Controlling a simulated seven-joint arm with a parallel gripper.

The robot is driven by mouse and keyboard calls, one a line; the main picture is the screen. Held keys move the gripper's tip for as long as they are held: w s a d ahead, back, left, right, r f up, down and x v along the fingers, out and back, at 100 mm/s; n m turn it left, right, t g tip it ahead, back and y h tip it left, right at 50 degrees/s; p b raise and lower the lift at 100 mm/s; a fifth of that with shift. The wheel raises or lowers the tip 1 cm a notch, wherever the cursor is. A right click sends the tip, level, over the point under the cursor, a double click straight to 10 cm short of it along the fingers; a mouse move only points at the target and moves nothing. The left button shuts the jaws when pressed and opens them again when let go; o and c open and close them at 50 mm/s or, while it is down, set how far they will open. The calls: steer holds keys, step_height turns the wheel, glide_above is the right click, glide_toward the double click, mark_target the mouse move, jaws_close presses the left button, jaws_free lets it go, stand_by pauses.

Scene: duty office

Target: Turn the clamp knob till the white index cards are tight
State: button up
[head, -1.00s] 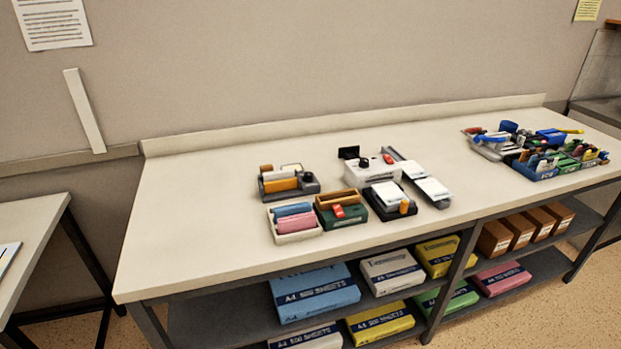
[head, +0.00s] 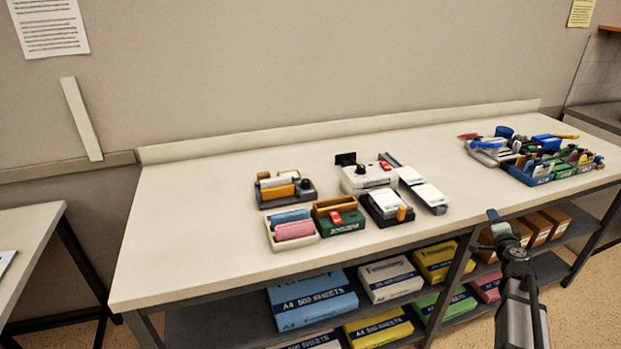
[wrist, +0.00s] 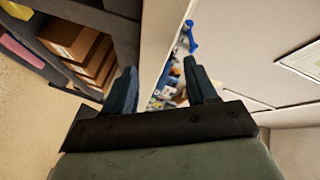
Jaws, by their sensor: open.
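A black holder (head: 375,217) near the bench's front edge carries a stack of white cards (head: 386,200). A small orange part (head: 402,213) is at its front right; whether it is the clamp knob is too small to tell. A dark grey holder (head: 268,203) further left has an orange block, a white piece and a round black knob (head: 306,184). My gripper (head: 494,216) is at the bench's front edge, right of and apart from both holders. In the wrist view my gripper (wrist: 160,84) is open, with nothing between its fingers.
A white device (head: 355,182) with a red part and a grey tray (head: 440,206) with white sheets stand beside the black holder. A pink-and-blue box and green box sit in front left. Cluttered blue trays (head: 520,176) stand at right. The bench's left part (head: 190,230) is clear.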

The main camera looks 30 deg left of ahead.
steer(key=w+a+r+n+t, duration=0.1)
steer(key=w+a+r+n, duration=0.1)
steer(key=w+r+n, duration=0.5)
steer(key=w+a+r+n+g+y, duration=0.2)
steer(key=a+r+n, duration=0.65)
steer(key=a, duration=0.35)
steer(key=s+a+n+g, duration=0.2)
steer(key=a+n, duration=0.3)
steer(key=a, duration=0.5)
steer(key=s+a+r+n+g, duration=0.1)
steer(key=a+n+g, duration=0.3)
steer(key=a, duration=0.7)
steer(key=s+a+r+n+g, duration=0.1)
steer(key=s+a+n+g, duration=0.2)
steer(key=a+n, duration=0.4)
steer(key=shift+s+a, duration=0.3)
steer(key=shift+a, duration=0.65)
steer(key=shift+s+a, duration=0.25)
steer(key=shift+a, duration=0.7)
steer(key=s+a+r+n+g+h, duration=0.1)
steer(key=s+a+n+g+h, duration=0.1)
steer(key=s+a+n+g, duration=0.45)
steer(key=r+h, duration=0.2)
steer(key=h, duration=0.1)
glide_above(306, 181)
steer(key=shift+n+t, duration=0.4)
steer(key=shift+t, duration=0.05)
step_height(306, 181, down, 13)
steer(key=shift+a+f, duration=0.1)
